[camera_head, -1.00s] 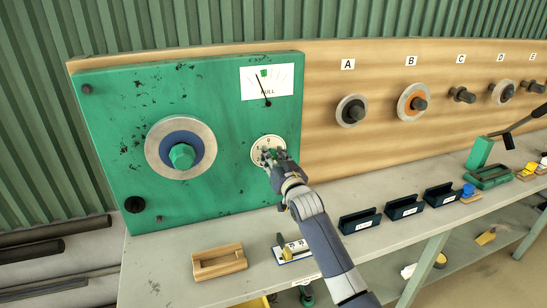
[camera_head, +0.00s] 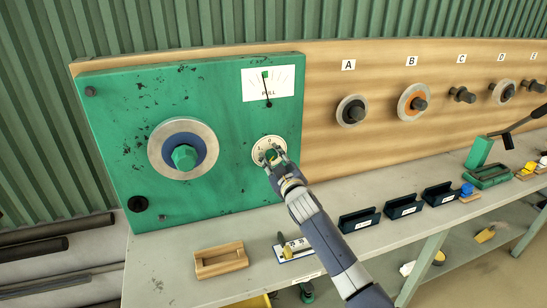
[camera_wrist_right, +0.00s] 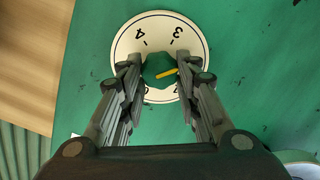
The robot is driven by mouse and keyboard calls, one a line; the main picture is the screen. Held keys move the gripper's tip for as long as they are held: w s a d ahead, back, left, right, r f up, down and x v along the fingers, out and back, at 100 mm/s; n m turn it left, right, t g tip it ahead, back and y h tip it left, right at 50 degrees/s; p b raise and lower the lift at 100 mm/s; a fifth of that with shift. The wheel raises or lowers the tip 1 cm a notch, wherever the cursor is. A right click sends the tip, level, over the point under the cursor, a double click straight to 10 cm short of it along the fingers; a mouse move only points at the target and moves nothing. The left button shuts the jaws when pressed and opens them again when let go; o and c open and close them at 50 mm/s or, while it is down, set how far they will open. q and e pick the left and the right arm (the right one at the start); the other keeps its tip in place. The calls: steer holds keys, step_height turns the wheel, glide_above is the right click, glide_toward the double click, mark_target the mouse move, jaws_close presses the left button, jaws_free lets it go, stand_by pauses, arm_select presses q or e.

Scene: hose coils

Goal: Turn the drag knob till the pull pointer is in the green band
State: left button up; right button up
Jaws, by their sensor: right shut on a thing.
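The drag knob (camera_wrist_right: 159,67) is small and green with a yellow mark, on a round white dial (camera_wrist_right: 186,34) with numbers; the dial also shows in the head view (camera_head: 258,143). My right gripper (camera_head: 272,157) is shut on the knob, with one finger on each side in the wrist view (camera_wrist_right: 160,75). In the wrist view the yellow mark points right and slightly up. The white pull gauge (camera_head: 284,84) sits above the dial. Its thin dark pull pointer (camera_head: 266,90) stands nearly upright, its tip at the small green band (camera_head: 265,74). My left gripper is out of view.
The green panel (camera_head: 225,115) also carries a large grey and blue wheel (camera_head: 206,135) with a green hub. A wooden tray (camera_head: 220,261) and dark labelled holders (camera_head: 360,220) stand on the bench below. Lettered wall pegs hold discs at right.

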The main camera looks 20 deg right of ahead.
steer(key=shift+n, duration=0.5)
steer(key=o, duration=1.1)
steer(key=shift+c, duration=0.2)
steer(key=s, duration=1.2)
steer(key=shift+d, duration=0.2)
